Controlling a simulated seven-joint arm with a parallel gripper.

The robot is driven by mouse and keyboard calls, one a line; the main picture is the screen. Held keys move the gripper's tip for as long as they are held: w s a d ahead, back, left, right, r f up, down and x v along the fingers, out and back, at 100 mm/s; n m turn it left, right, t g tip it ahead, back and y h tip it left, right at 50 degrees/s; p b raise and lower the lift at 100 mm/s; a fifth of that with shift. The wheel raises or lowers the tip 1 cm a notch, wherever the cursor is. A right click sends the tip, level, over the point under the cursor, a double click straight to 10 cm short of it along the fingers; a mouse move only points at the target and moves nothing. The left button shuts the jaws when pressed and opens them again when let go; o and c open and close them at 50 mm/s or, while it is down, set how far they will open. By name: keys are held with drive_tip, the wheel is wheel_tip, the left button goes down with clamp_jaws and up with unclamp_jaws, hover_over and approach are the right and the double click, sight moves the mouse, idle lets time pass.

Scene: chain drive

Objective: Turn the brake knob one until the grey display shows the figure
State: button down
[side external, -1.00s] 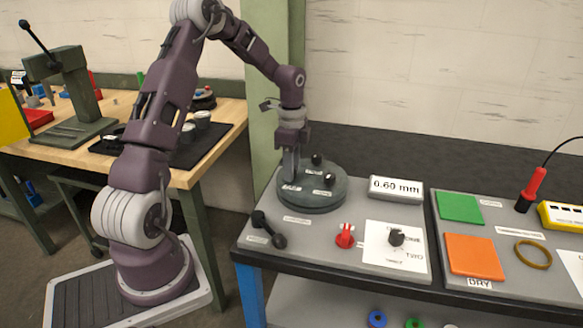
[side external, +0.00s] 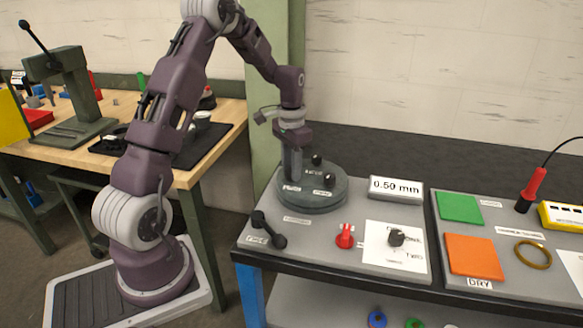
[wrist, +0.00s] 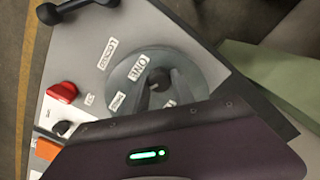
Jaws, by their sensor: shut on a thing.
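My gripper (side external: 291,178) points down over the round grey-green turntable (side external: 325,201) and is shut on a dark knob at its near left. In the wrist view, the fingers (wrist: 153,92) close on this knob (wrist: 159,77), beside a label reading ONE (wrist: 138,67). The fingers hide most of the knob in the side view. Two other black knobs, a rear one (side external: 316,159) and a right one (side external: 329,179), stand free on the turntable. The grey display (side external: 396,189) behind it reads 0.50 mm.
A black lever (side external: 268,231) lies at the bench's front left. A red knob (side external: 345,237) and a black knob (side external: 396,238) on a white card stand to the right. Green (side external: 460,208) and orange (side external: 474,256) squares lie farther right.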

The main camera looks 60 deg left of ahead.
drive_tip(key=n, duration=0.5)
drive_tip(key=shift+n, duration=0.3)
drive_tip(key=n, duration=0.5)
drive_tip(key=shift+n, duration=0.3)
drive_tip(key=c, duration=1.1)
unclamp_jaws()
drive_tip(key=shift+o, duration=0.2)
wheel_tip(320, 180, up, 7)
drive_tip(key=shift+r, duration=0.1)
